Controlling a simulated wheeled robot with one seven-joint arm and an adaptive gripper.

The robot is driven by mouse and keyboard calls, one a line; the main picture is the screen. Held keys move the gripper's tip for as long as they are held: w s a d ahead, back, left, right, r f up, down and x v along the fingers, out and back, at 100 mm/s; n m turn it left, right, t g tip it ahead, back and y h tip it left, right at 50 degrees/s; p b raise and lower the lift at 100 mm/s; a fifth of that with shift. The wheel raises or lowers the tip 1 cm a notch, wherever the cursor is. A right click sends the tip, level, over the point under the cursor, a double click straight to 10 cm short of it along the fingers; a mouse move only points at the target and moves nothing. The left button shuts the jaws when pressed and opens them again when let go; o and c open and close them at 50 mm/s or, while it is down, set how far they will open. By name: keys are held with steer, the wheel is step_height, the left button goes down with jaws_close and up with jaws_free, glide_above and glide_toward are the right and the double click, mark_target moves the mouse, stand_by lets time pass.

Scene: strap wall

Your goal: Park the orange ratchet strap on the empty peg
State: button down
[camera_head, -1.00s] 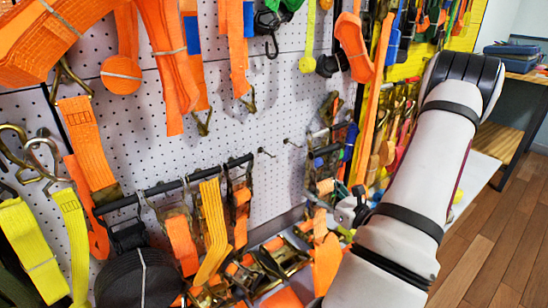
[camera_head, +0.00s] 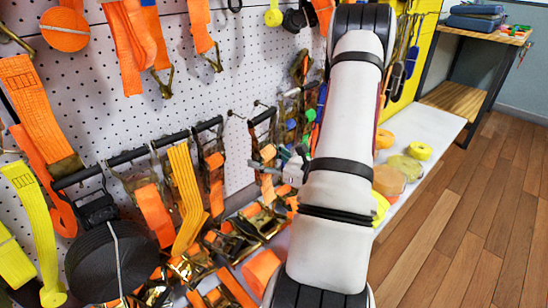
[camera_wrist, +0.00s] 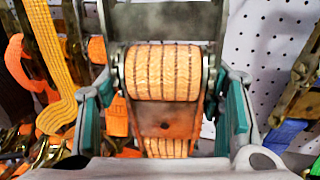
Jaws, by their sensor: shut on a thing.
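The orange ratchet strap (camera_wrist: 162,72) fills the middle of the wrist view, an orange webbing roll in a worn metal ratchet frame. My gripper (camera_wrist: 163,108) is shut on it, with a teal-padded finger at each side. In the head view my gripper (camera_head: 291,168) is small and partly hidden by my arm, close to orange ratchets below a short dark bar. I cannot tell there which one is held, or whether it touches the bar. Two thin bare pegs, one on the left (camera_head: 239,115) and one on the right (camera_head: 262,104), stick out from the pegboard.
A long black bar (camera_head: 140,152) holds several orange ratchets left of my gripper. A black strap roll (camera_head: 112,262) and loose ratchets lie below. A white shelf (camera_head: 425,130) with tape rolls stands right of my arm.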

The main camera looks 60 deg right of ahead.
mark_target(274, 161)
steer(key=shift+w+d+f+b, duration=0.2)
steer(key=shift+w+d+f, duration=0.15)
steer(key=shift+w, duration=1.25)
steer(key=shift+w+d+f+b, duration=0.25)
steer(key=shift+w+d, duration=0.15)
steer(key=shift+w, duration=1.2)
steer(key=shift+w+d+f+b, duration=0.2)
steer(key=shift+w+d+f, duration=0.15)
steer(key=shift+w, duration=1.25)
steer(key=shift+w, duration=0.1)
steer(key=shift+c, duration=1.9)
jaws_free()
steer(key=shift+f, duration=0.15)
steer(key=s, duration=1.2)
steer(key=shift+d, duration=0.1)
